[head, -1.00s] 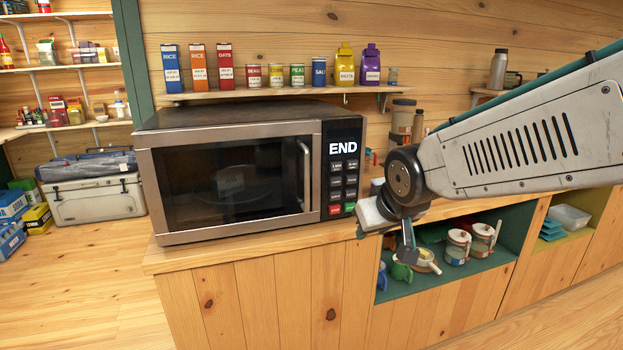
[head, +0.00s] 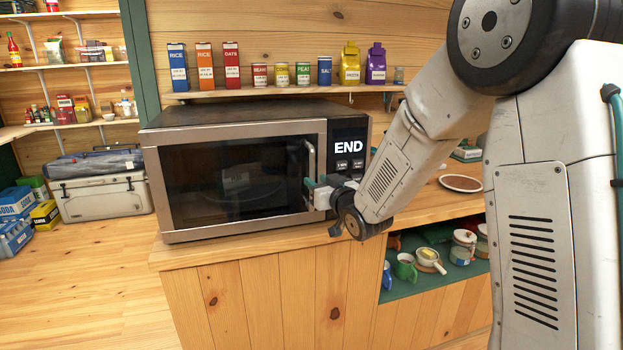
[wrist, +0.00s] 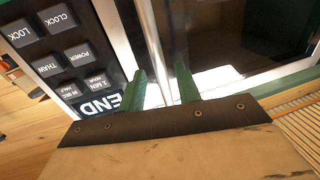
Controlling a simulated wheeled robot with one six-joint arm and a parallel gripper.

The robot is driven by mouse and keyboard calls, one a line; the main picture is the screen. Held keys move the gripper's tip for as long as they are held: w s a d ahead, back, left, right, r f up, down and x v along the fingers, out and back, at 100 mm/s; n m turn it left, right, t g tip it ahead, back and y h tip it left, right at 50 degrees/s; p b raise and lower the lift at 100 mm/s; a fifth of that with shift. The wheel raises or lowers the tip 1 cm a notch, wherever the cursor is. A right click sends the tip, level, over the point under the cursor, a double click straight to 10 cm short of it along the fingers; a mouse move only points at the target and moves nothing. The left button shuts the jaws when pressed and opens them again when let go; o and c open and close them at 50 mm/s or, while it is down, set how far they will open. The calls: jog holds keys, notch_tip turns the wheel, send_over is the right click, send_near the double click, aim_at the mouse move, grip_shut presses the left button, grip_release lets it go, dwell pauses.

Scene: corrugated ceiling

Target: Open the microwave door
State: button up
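The microwave (head: 240,130) stands on the wooden counter with its door (head: 235,182) closed against the body. The door's upright metal handle (head: 309,162) is on the door's right side, beside the control panel (head: 349,150) with "END" on its display. My gripper (head: 313,190) is at the lower part of the handle. In the wrist view my gripper (wrist: 164,88) has its two green fingers apart, one on each side of the handle (wrist: 153,50), with some room visible between them. My wrist and arm hide the lower control panel in the head view.
A shelf (head: 275,92) with boxes, cans and bags runs above the microwave. A plate (head: 460,183) lies on the counter to the right. Mugs and pots (head: 428,260) fill the open cubby below.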

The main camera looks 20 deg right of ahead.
aim_at(313, 179)
jog(key=shift+w+a, duration=0.2)
jog(key=shift+w, duration=0.75)
jog(key=shift+w+a, duration=0.2)
jog(key=shift+w, duration=0.75)
grip_shut()
